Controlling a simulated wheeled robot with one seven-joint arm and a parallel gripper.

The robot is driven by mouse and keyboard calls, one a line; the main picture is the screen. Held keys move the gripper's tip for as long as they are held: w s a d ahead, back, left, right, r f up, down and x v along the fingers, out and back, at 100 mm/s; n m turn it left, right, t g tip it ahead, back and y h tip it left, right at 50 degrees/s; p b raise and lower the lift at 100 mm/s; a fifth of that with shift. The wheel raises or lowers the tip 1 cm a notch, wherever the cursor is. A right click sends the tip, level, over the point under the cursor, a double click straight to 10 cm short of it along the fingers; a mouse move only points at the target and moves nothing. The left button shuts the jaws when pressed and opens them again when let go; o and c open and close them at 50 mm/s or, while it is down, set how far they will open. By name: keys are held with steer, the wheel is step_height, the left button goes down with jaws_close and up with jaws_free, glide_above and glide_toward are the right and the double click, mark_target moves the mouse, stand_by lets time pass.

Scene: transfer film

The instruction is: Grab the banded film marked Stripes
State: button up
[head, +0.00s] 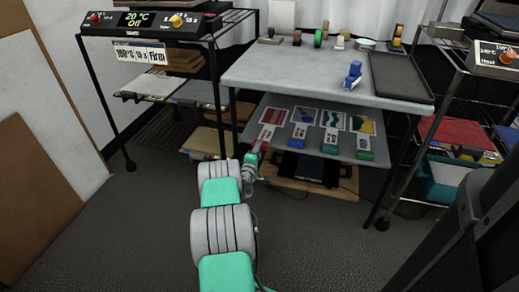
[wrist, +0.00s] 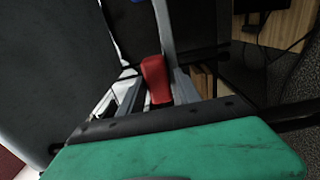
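Several film sheets lie in a row on the lower shelf (head: 258,115) of the centre table. The leftmost is a pale sheet with red marks (head: 274,115), which look like bands; its label is too small to read. A red block-like tab (head: 266,132) is at its near end. My gripper (head: 257,150) is at the shelf's front edge, just below this tab. In the wrist view, a red block (wrist: 155,80) shows between the fingers of my gripper (wrist: 153,88), close to the right finger. Whether both fingers press on it I cannot tell. The sheet's far part is hidden there.
The tabletop (head: 290,72) is close above the shelf. A dark flat device (head: 308,168) is below. Racks stand on both sides.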

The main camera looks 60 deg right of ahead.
steer(key=shift+s+a+f, duration=0.1)
steer(key=shift+f, duration=0.15)
jaws_close()
stand_by(0.5)
steer(key=shift+r+p, duration=0.8)
steer(key=shift+r, duration=0.6)
steer(key=s+a+r+p, duration=0.1)
steer(key=a+r+p, duration=0.1)
steer(key=a, duration=0.5)
steer(key=s+a+r+p, duration=0.1)
steer(key=a+r+p, duration=0.1)
steer(key=a, duration=0.4)
steer(key=shift+a+r+p, duration=0.35)
steer(key=shift+r+p, duration=0.05)
steer(key=shift+r, duration=0.2)
